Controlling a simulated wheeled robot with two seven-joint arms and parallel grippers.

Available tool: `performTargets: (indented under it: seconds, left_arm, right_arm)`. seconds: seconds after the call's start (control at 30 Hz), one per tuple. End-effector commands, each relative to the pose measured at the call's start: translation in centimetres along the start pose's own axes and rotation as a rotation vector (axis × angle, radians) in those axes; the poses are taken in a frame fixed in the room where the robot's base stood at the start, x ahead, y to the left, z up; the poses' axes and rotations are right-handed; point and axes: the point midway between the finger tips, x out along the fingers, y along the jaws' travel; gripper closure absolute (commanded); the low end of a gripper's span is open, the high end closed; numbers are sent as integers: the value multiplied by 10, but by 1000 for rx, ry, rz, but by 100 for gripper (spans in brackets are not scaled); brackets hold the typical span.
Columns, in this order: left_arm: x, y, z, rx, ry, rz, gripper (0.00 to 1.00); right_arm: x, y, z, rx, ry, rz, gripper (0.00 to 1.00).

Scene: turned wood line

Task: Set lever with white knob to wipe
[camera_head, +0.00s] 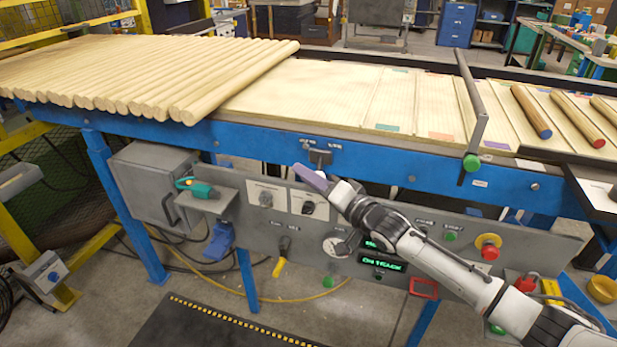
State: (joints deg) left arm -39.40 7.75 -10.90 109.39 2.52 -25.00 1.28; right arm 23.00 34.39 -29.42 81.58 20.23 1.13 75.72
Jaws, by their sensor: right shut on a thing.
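My right gripper (318,181) reaches in from the lower right, its purple finger at the blue rail of the line. It is shut just below a small dark lever mount (319,157) on that rail. The lever and its white knob are hidden behind the finger, so their exact position cannot be made out. Two small labels, too small to read surely, stand above the mount. My left gripper is not in view.
Turned rods (150,75) lie on the line above.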

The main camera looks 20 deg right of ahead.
Motion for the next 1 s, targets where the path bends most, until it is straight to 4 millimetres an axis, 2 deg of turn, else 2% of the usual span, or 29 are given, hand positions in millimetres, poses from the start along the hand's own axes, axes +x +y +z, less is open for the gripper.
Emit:
performTargets:
  seconds: [0.03, 0.2, 0.23, 0.33, 0.77, 0.87, 1.0]
  left_arm:
    - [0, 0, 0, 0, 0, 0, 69]
    - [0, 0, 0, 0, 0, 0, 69]
    - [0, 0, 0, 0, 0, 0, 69]
    - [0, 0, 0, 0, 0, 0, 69]
    - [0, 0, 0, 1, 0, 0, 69]
    - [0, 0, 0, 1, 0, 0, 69]
    - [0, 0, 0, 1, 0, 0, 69]
  right_arm:
    - [1, -11, 6, 3, -7, -25, 100]
    - [1, -11, 6, 3, -7, -25, 100]
    - [1, -11, 6, 3, -7, -25, 71]
    - [1, -10, 6, 2, -7, -24, 55]
    - [-3, -6, 2, 1, -2, -14, 55]
    - [-13, -5, 3, 2, -4, -13, 55]
    - [-38, -4, 3, 2, -4, -13, 55]
